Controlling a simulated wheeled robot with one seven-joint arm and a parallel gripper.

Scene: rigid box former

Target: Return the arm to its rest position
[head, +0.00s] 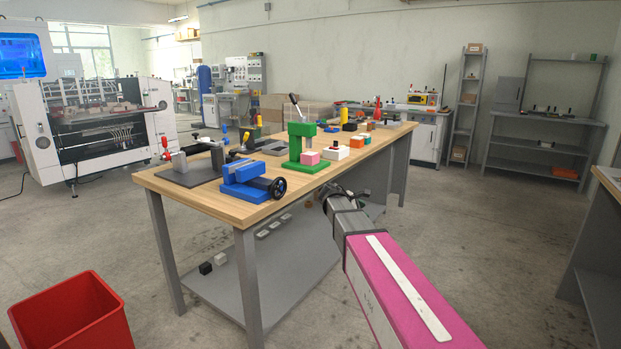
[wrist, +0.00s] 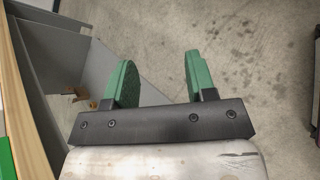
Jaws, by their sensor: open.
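My arm, pink with a white stripe, reaches from the lower right of the head view toward the right side of the workbench (head: 215,197). My gripper (head: 333,192) is at the arm's far end, beside the bench's long edge, small and partly hidden by the wrist. In the wrist view my gripper (wrist: 158,82) shows two green finger pads spread well apart. Nothing is between them. Bare concrete floor lies beyond the fingers, and the bench edge (wrist: 30,110) runs along the left.
The bench carries a blue vise (head: 243,180), a green press (head: 302,150) and several small blocks. A red bin (head: 70,315) stands at the lower left. Another table (head: 607,185) stands at the right edge. The floor (head: 480,235) between bench and table is clear.

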